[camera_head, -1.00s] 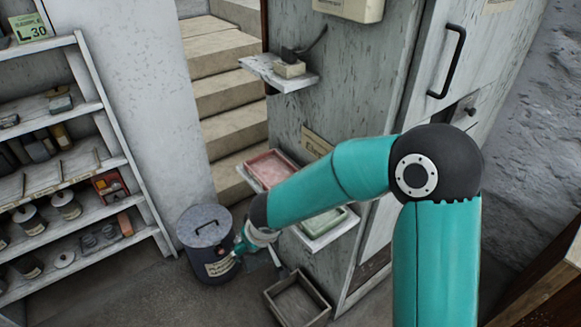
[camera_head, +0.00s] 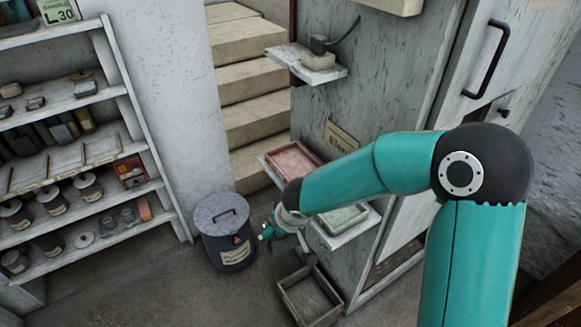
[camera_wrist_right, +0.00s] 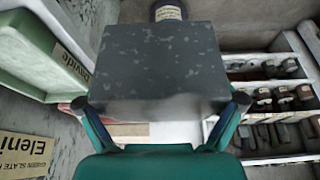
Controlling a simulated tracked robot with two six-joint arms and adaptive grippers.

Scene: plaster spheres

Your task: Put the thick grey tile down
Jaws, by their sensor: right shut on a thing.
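The thick grey tile (camera_wrist_right: 165,65) is a speckled dark slab that fills the upper middle of the right wrist view. My right gripper (camera_wrist_right: 165,110) is shut on it, one finger at each side of its near end. In the head view my right gripper (camera_head: 275,228) hangs between the dark lidded bin and the wall shelf with the trays. The tile is small and hard to make out there. My left gripper is in neither view.
The lidded bin (camera_head: 224,240) stands left of the gripper. An open wooden box (camera_head: 311,298) lies on the floor below. A pink tray (camera_head: 293,160) and a green tray (camera_head: 343,218) sit on the wall shelf. Loaded shelves (camera_head: 75,180) stand at the left.

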